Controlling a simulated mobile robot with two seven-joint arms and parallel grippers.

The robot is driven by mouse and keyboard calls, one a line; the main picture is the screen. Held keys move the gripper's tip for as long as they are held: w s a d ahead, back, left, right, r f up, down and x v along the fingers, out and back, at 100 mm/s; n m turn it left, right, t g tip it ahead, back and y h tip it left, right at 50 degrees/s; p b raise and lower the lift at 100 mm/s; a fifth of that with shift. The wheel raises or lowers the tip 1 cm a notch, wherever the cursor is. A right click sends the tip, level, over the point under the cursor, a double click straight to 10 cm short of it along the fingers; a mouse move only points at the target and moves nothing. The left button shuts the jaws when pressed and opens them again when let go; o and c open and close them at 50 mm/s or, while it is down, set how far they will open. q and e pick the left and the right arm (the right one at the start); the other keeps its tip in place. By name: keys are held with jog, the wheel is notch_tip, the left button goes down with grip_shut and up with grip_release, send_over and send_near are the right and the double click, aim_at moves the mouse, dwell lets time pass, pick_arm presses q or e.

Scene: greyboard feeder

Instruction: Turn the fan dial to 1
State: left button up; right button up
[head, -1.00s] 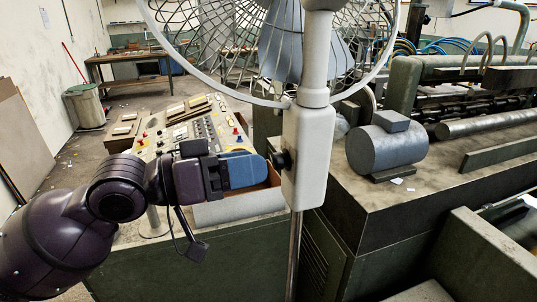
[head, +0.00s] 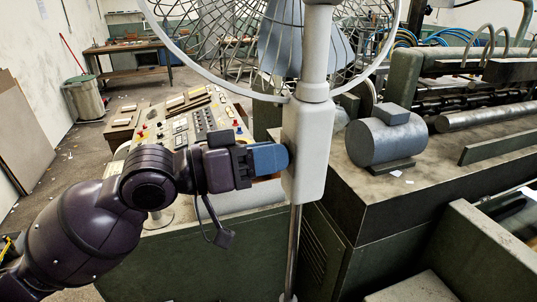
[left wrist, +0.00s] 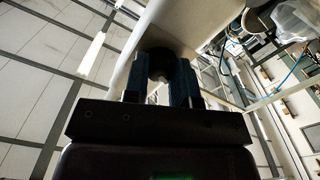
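The fan has a wire cage and a blue-grey hub (head: 287,40). Its pale control box (head: 308,150) sits on the post below. My left gripper (head: 285,160) comes in from the left with its blue fingertips at the box's left side. In the head view the fingers hide the dial. In the left wrist view the dark round dial (left wrist: 160,62) lies between the two blue fingers of my left gripper (left wrist: 160,78), close to both. I cannot tell whether they press on it. The dial's marks and setting cannot be read. My right gripper is not in view.
A control panel (head: 190,130) with buttons and knobs stands behind my left arm. A grey motor (head: 386,142) sits on the machine bed to the right of the fan post. A bin (head: 84,98) and a workbench (head: 125,47) are at the back left.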

pick_arm(q)
jog(key=shift+m, duration=0.3)
jog(key=shift+c, duration=0.4)
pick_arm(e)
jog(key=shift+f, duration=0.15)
pick_arm(q)
jog(key=m+b, duration=0.3)
jog(key=m, duration=0.5)
jog(key=shift+b, duration=0.3)
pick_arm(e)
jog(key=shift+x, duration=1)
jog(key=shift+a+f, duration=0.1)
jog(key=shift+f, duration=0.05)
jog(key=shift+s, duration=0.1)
pick_arm(q)
jog(key=o, duration=0.9)
jog(key=shift+o, duration=0.2)
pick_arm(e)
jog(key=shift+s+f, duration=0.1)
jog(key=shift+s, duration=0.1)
